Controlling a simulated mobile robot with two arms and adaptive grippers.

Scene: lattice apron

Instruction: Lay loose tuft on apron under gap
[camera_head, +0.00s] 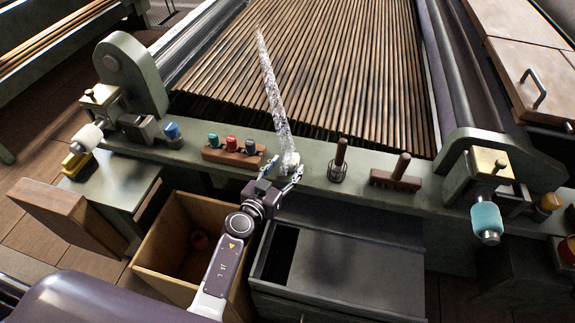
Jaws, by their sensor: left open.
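The lattice apron (330,60) of brown wooden slats slopes away behind the green front rail (335,180). A long, thin, whitish fibrous strip (270,85) runs over the slats and down to the rail. At its lower end is a small pale tuft (289,160); I cannot tell whether the two are joined. My left gripper (283,175) is open at the rail, its fingers on either side just in front of the tuft. I cannot tell whether they touch it. No right gripper shows. A dark gap (205,108) shows along the apron's near edge.
On the rail stand a wooden block with coloured knobs (234,151), a wire-caged tool (338,160) and a wooden-handled brush (396,174). Below are an open wooden bin (170,240) and a grey box with a sliding lid (350,275). Green brackets (130,75) flank the apron.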

